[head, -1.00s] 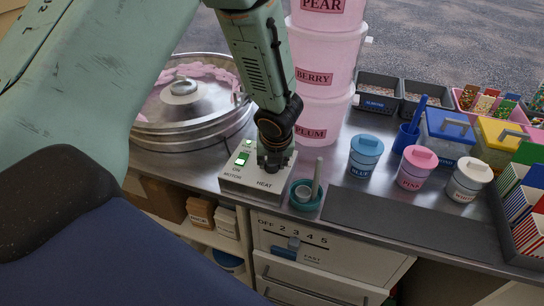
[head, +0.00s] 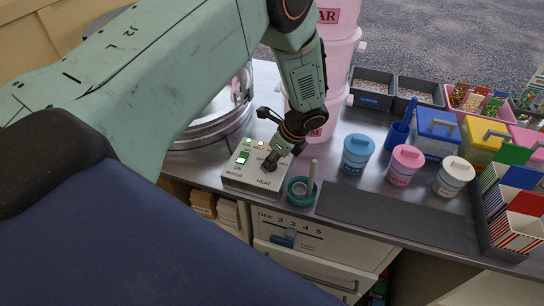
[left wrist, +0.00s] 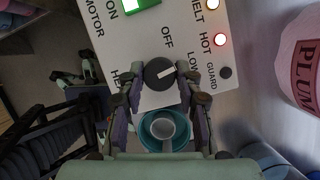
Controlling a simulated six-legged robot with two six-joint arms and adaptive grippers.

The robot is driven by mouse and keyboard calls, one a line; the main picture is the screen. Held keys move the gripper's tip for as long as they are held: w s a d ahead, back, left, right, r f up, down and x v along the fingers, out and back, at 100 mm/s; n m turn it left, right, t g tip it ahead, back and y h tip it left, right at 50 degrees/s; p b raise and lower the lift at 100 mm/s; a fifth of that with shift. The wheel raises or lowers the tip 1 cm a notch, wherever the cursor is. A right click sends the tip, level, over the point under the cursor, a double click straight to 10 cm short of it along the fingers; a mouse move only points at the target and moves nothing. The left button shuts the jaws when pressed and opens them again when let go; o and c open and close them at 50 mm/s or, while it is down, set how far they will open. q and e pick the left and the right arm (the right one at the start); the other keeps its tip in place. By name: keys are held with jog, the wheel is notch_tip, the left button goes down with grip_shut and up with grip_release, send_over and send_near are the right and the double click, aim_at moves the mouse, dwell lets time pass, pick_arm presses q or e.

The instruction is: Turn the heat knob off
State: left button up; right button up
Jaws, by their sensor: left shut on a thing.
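The grey control box (head: 238,178) sits at the counter's front edge, with a green lit motor switch (head: 242,158) marked ON. In the head view the gripper hides the knob. The melt lamp (left wrist: 212,4) glows amber and the hot lamp (left wrist: 220,39) glows red. My right gripper is not in view.
A teal bowl (head: 300,190) with an upright handle stands close right of the box. Pink tubs (head: 336,70) rise behind my gripper. A round steel machine (head: 205,130) stands behind left.

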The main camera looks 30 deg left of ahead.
pick_arm(q)
jog(key=n, duration=0.1)
jog(key=n+g+b, duration=0.1)
jog(key=n, duration=0.2)
jog(key=shift+w+n+g+h+b, duration=0.25)
jog(key=shift+n+g+h+b, duration=0.05)
jog(key=shift+n+g, duration=0.1)
jog(key=shift+w+a+n+g+h+b, duration=0.1)
jog(key=shift+n+g+h+b, duration=0.35)
jog(key=shift+n, duration=0.8)
jog(key=shift+a+n+g+h+b, duration=0.1)
jog(key=shift+n+g+h+b, duration=0.3)
jog(key=shift+n, duration=0.85)
jog(key=shift+r, duration=0.1)
jog(key=o, duration=1.2)
jog(key=shift+c, duration=0.2)
jog(key=v, duration=1.2)
jog(key=shift+d, duration=0.25)
